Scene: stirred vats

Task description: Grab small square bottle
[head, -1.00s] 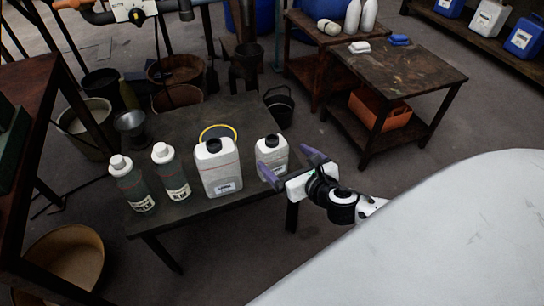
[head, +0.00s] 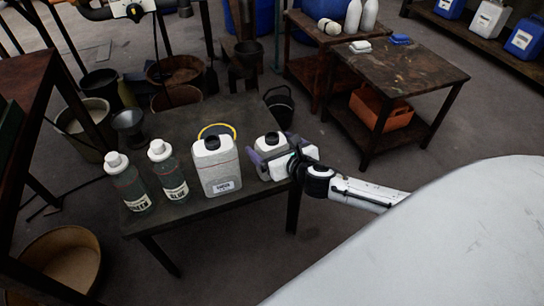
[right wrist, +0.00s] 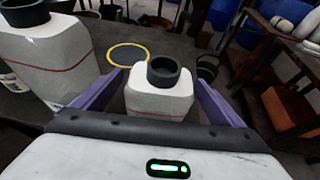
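The small square bottle (right wrist: 160,92) is white with a black cap and stands upright on the dark table. In the head view the bottle (head: 267,146) is at the table's right end, partly hidden by my right gripper (head: 270,156). In the right wrist view my right gripper (right wrist: 150,100) is open, with one purple finger on each side of the bottle; a gap shows at the upper right, and contact cannot be told. My left gripper is not clearly in view; only part of my left arm may show at the top left.
A larger white square bottle (head: 216,168) stands just left of the small one. Two round bottles (head: 128,184) stand further left. A yellow ring (head: 217,128) lies behind. A black bucket (head: 280,106) is on the floor behind the table (head: 190,209). A side table (head: 430,75) stands at the right.

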